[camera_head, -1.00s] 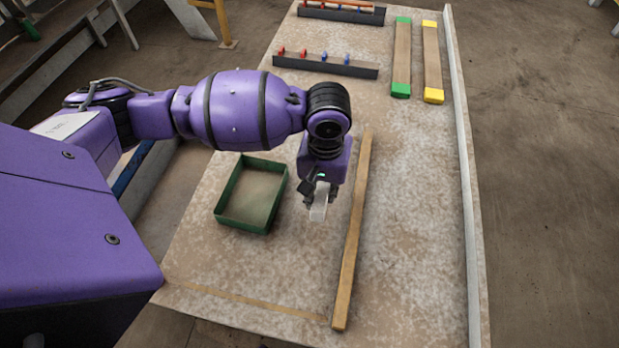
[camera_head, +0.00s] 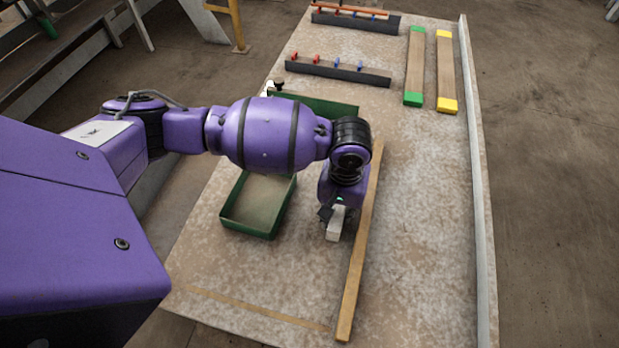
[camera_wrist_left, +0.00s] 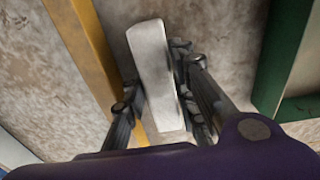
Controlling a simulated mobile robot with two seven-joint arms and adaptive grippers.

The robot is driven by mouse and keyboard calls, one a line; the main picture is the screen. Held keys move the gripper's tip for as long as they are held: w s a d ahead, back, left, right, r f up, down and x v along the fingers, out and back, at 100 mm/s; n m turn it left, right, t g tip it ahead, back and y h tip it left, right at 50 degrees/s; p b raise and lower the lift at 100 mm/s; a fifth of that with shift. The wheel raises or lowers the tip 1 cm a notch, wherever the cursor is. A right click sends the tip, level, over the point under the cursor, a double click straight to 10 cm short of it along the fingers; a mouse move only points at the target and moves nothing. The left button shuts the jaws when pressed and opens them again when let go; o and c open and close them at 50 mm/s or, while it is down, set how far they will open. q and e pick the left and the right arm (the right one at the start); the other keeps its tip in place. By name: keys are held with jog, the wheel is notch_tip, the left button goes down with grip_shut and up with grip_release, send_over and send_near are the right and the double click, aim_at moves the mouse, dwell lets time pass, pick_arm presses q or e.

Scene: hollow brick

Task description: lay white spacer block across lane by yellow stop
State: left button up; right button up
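The white spacer block (camera_head: 335,224) is held between the fingers of my left gripper (camera_head: 339,210), just left of the long wooden strip. In the left wrist view the pale block (camera_wrist_left: 154,60) stands out from between the two dark fingers of the gripper (camera_wrist_left: 160,95), with a finger on each side. I cannot tell whether its lower end touches the table. A plank with yellow ends (camera_head: 447,70) lies at the far right; I see no other clear yellow stop. My right gripper is not in view.
The wooden strip (camera_head: 356,270) runs down the table beside the block. A green-rimmed tray (camera_head: 249,230) is on the left, another green edge (camera_head: 325,104) behind my arm. A green-ended plank (camera_head: 414,70) and dark peg racks (camera_head: 338,71) lie far back. A pale rail (camera_head: 480,190) bounds the right.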

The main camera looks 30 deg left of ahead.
aim_at(340, 208)
pick_arm(q)
jog(key=shift+o, duration=1.3)
jog(key=shift+w+r, duration=0.1)
jog(key=shift+w, duration=0.05)
jog(key=shift+r, duration=0.1)
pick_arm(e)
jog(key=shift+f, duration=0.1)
pick_arm(q)
notch_tip(340, 208, up, 12)
jog(key=p, duration=0.2)
jog(key=shift+p, duration=0.35)
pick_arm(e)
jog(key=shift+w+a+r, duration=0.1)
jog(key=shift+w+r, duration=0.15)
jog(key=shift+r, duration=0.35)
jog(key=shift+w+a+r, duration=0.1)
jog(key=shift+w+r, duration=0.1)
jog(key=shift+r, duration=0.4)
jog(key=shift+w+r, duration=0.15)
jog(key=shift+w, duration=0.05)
